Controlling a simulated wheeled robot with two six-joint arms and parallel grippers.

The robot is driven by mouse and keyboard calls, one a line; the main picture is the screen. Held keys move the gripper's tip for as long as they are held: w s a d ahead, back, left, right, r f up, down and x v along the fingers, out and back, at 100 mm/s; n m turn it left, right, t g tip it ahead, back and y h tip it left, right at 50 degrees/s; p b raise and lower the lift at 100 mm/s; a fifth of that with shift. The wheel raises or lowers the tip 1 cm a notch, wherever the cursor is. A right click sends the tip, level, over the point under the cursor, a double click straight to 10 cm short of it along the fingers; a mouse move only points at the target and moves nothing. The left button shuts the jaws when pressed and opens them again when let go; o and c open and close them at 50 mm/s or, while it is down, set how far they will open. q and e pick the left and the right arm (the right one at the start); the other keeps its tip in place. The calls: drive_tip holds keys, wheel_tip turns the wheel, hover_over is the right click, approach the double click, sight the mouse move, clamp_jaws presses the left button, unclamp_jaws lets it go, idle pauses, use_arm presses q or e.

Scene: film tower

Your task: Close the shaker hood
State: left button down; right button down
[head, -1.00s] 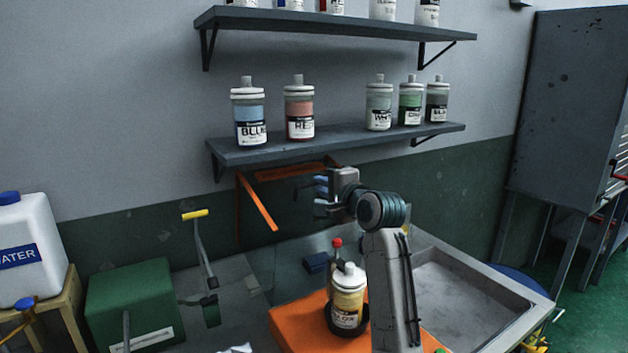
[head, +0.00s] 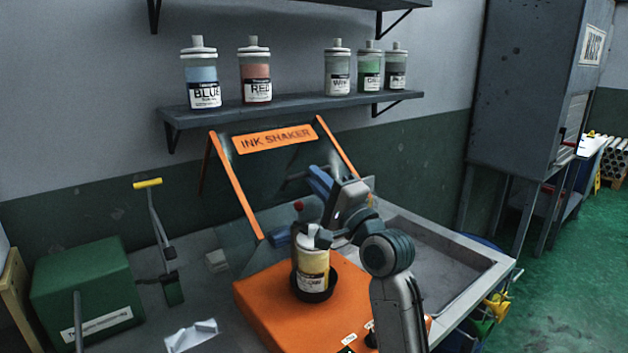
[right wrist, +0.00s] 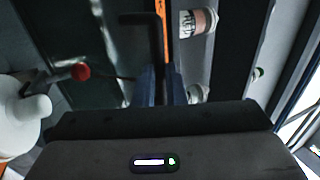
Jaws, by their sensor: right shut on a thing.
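The ink shaker has an orange base (head: 262,312) with a dark round cup (head: 316,292). A bottle with a yellowish label (head: 312,268) stands upright in the cup. The shaker hood (head: 275,139), a clear panel in an orange frame with an "INK SHAKER" label, stands raised and slanted behind the bottle. My right gripper (head: 314,180) is at the hood's right half, behind and above the bottle. In the right wrist view its fingers (right wrist: 160,88) are closed at a dark bar (right wrist: 155,42) beside an orange strip of the hood. The exact grip is partly hidden. My left gripper is out of view.
A shelf (head: 290,108) with several ink bottles hangs above the hood. A red knob (head: 298,206) stands behind the bottle. A grey sink (head: 430,255) lies to the right. A green box (head: 85,290) and a yellow-handled lever (head: 158,235) are at left.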

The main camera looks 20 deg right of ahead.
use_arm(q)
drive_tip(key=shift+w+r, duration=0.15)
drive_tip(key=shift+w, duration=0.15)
use_arm(e)
drive_tip(key=shift+f, duration=0.3)
